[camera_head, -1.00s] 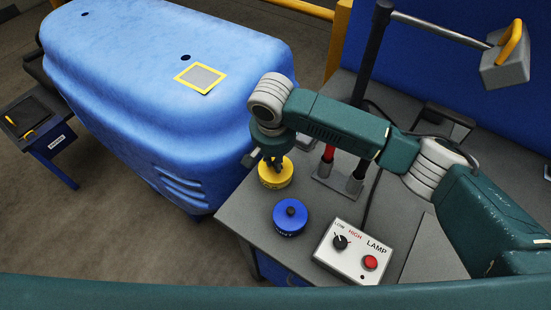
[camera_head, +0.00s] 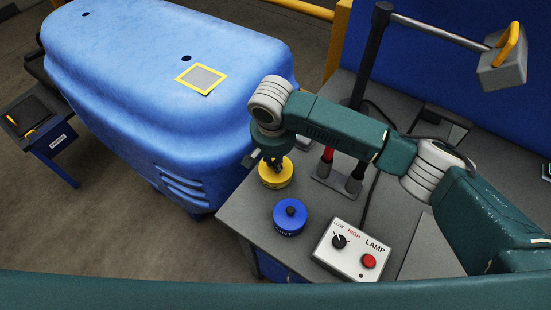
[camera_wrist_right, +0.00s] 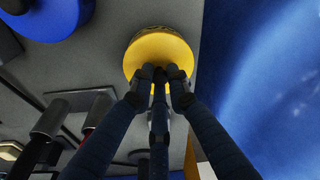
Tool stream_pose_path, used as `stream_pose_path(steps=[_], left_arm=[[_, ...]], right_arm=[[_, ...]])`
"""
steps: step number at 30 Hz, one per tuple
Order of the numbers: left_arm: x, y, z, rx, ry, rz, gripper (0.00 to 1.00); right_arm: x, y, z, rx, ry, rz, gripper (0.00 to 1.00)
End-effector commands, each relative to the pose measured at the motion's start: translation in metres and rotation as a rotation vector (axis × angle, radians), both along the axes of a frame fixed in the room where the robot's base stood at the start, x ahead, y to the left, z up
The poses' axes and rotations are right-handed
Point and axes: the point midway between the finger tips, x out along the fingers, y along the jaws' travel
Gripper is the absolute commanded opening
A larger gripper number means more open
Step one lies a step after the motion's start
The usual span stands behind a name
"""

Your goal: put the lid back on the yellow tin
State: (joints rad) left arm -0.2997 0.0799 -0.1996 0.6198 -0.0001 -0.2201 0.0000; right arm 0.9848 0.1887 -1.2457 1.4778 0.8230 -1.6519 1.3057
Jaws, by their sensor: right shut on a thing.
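The yellow tin (camera_head: 276,181) stands near the far left edge of the grey bench, with lettering on its side. My right gripper (camera_head: 274,163) is above its middle, pointing down. In the right wrist view the fingers (camera_wrist_right: 160,76) close together at the centre of the round yellow lid (camera_wrist_right: 150,50), shut on its knob, which they hide. The lid appears to be on the tin; whether it sits fully flush I cannot tell. My left gripper is out of view.
A blue tin (camera_head: 289,219) with a dark knob stands just in front of the yellow one. A lamp control box (camera_head: 350,250) is to its right. A lamp post (camera_head: 366,90) and a red-handled tool (camera_head: 326,160) are behind. A large blue housing (camera_head: 160,90) fills the left.

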Motion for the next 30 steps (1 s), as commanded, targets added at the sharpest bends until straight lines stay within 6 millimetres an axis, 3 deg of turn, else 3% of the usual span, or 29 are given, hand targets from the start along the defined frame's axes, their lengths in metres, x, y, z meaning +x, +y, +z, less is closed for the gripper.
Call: stream_pose_path(steps=[11, 12, 15, 21, 25, 30], left_arm=[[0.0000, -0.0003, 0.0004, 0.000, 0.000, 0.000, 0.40], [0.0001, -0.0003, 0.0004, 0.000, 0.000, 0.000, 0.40], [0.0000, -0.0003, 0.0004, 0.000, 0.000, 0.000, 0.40], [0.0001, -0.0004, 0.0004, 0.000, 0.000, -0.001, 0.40], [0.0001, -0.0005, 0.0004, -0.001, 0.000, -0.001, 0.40], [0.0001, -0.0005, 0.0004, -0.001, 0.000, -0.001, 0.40]], right_arm=[[0.0000, 0.0002, -0.0001, 0.000, 0.000, 0.000, 0.00], [0.0000, 0.0002, -0.0001, 0.000, 0.000, 0.000, 0.18], [0.0000, 0.0002, -0.0001, 0.000, 0.000, 0.000, 0.38], [-0.0001, 0.0002, 0.0000, 0.000, 0.000, 0.000, 0.38], [-0.0002, 0.0001, -0.0001, 0.000, 0.000, 0.000, 0.56], [-0.0001, 0.0001, -0.0001, 0.000, 0.000, 0.000, 0.56]])
